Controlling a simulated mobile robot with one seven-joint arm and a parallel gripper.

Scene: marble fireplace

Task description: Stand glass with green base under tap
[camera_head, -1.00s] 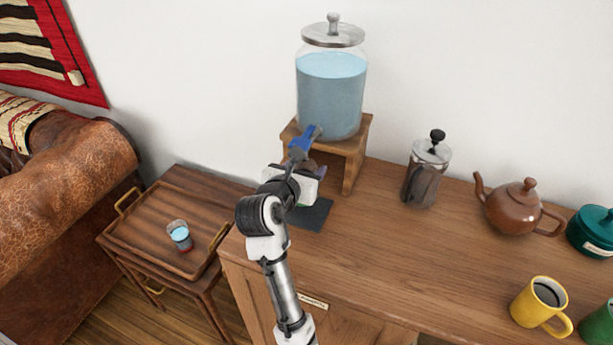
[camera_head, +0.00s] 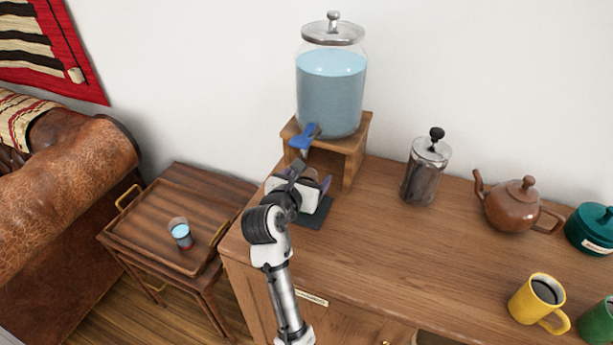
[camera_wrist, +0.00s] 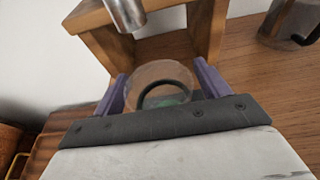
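The glass with the green base (camera_wrist: 160,72) is between the purple fingers of my gripper (camera_wrist: 163,85) in the wrist view. Its round rim faces the camera and green shows through at its bottom. The fingers lie close along both sides and appear shut on it. In the head view my gripper (camera_head: 308,182) is in front of the dispenser stand, over the dark mat (camera_head: 318,213), and mostly hides the glass. The tap (camera_head: 305,136) with its blue lever is above and behind my gripper. The metal spout (camera_wrist: 126,12) shows beyond the glass in the wrist view. Contact with the mat is hidden.
The water dispenser (camera_head: 332,90) stands on a wooden stand (camera_head: 354,160). A French press (camera_head: 425,172), teapot (camera_head: 515,205) and yellow mug (camera_head: 538,302) are to the right. Another glass (camera_head: 181,234) with a red base is on the tray (camera_head: 155,232) at left.

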